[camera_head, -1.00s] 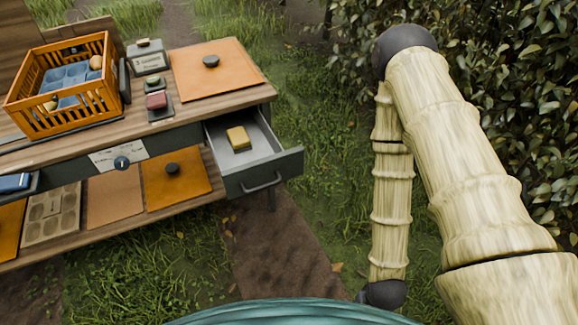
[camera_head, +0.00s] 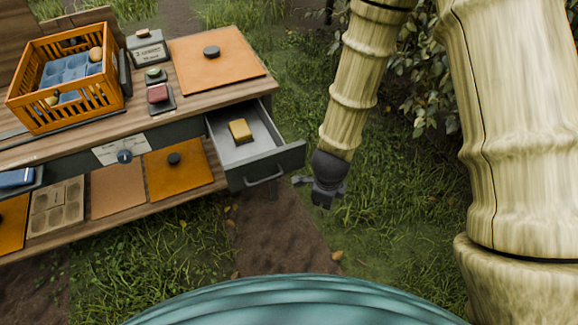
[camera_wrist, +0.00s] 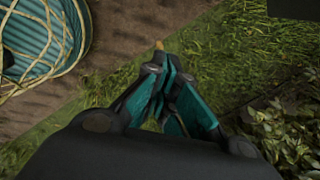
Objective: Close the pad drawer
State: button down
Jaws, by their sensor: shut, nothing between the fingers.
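The pad drawer (camera_head: 264,167) is a grey metal drawer pulled out from the right end of the wooden bench. A yellow pad (camera_head: 239,131) lies inside it. Its bar handle is on the front panel. My gripper (camera_head: 306,181) is just right of the drawer front in the head view, apart from the handle as far as I can tell. In the wrist view my gripper (camera_wrist: 165,72) has its teal-padded fingers together with nothing between them, over grass and soil. The drawer is not in the wrist view.
An orange crate (camera_head: 117,84) stands on the bench top (camera_head: 195,104). Near it are a red button box (camera_head: 158,94) and an orange board (camera_head: 240,68). A leafy hedge (camera_head: 425,95) is at the right. Grass and a soil path lie in front of the drawer.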

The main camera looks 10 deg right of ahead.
jog(key=w+a+r+m+y, duration=0.1)
jog(key=w+a+r+m, duration=0.5)
jog(key=r+m, duration=0.35)
jog(key=p, duration=0.2)
send_over(289, 169)
jog(key=s, duration=0.4)
jog(key=shift+n+t, duration=0.4)
jog(key=shift+n, duration=0.05)
jog(key=shift+s+f+x, duration=0.1)
jog(key=shift+s+x, duration=0.2)
jog(key=shift+x, duration=1.15)
jog(key=shift+s+f+x, duration=0.1)
jog(key=shift+s+x, duration=0.2)
jog(key=shift+x, duration=1.15)
jog(key=shift+s+x, duration=0.3)
jog(key=shift+x, duration=1.15)
